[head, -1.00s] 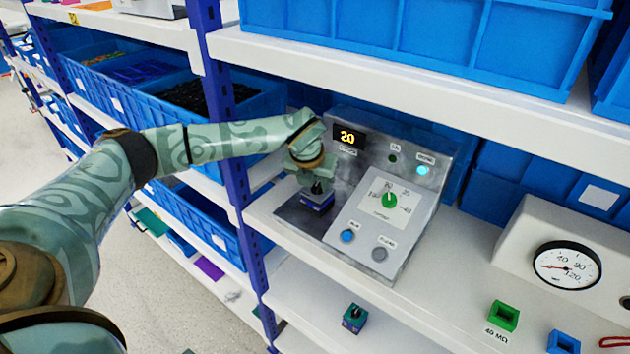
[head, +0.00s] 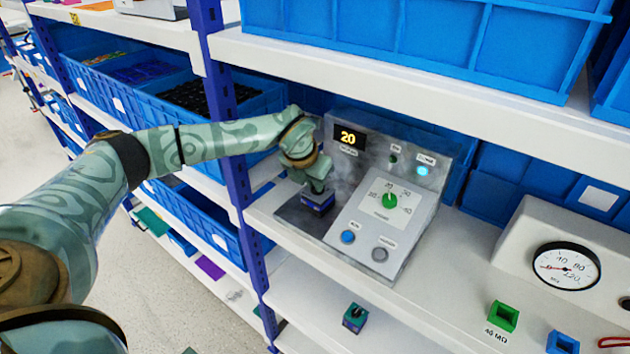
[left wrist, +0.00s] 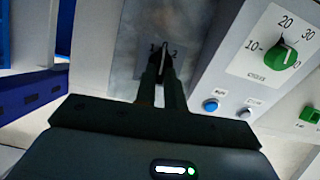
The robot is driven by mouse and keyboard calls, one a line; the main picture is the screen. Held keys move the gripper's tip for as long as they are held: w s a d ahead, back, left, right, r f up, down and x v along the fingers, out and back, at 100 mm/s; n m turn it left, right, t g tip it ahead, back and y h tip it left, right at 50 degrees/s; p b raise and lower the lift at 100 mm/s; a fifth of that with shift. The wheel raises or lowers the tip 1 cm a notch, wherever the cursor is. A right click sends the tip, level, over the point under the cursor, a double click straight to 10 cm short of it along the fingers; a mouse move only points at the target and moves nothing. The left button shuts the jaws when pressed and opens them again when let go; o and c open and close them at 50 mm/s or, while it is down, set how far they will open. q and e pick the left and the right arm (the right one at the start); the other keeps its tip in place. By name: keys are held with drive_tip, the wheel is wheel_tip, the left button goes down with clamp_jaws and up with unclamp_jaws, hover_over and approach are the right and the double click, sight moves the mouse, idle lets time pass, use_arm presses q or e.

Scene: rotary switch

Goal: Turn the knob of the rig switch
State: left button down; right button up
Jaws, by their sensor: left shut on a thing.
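The rig switch (head: 318,209) is a small dark-blue block on the left, grey metal part of the test rig on the shelf. In the left wrist view, its black knob (left wrist: 163,62) stands between the marks 1 and 2, partly hidden by my fingers. My left gripper (head: 317,190) comes down on it from above and is shut on the knob; its two dark fingers (left wrist: 162,75) close around it in the left wrist view. The exact knob angle is hard to tell. My right gripper is not in view.
The rig panel (head: 410,190) stands right beside the gripper, with a green dial (head: 390,202), a blue button (head: 348,237), a grey button (head: 380,254) and a display (head: 349,138) reading 20. A blue shelf post (head: 245,215) is at the left. A gauge box (head: 520,235) stands right.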

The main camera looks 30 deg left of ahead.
use_arm(q)
drive_tip(key=m+h, duration=0.1)
drive_tip(key=m, duration=0.1)
drive_tip(key=a+m+h+p, duration=0.1)
drive_tip(key=m, duration=0.2)
drive_tip(key=shift+w+r, duration=0.15)
drive_tip(key=shift+w, duration=0.05)
drive_tip(key=shift+w+a+m+g+h, duration=0.15)
drive_tip(key=shift+m+g+h, duration=0.2)
drive_tip(key=shift+m, duration=0.8)
drive_tip(key=shift+w+a+m+g+h, duration=0.1)
drive_tip(key=shift+m+g+h, duration=0.25)
drive_tip(key=shift+m, duration=0.8)
drive_tip(key=c, duration=1.5)
unclamp_jaws()
drive_tip(key=shift+s, duration=0.1)
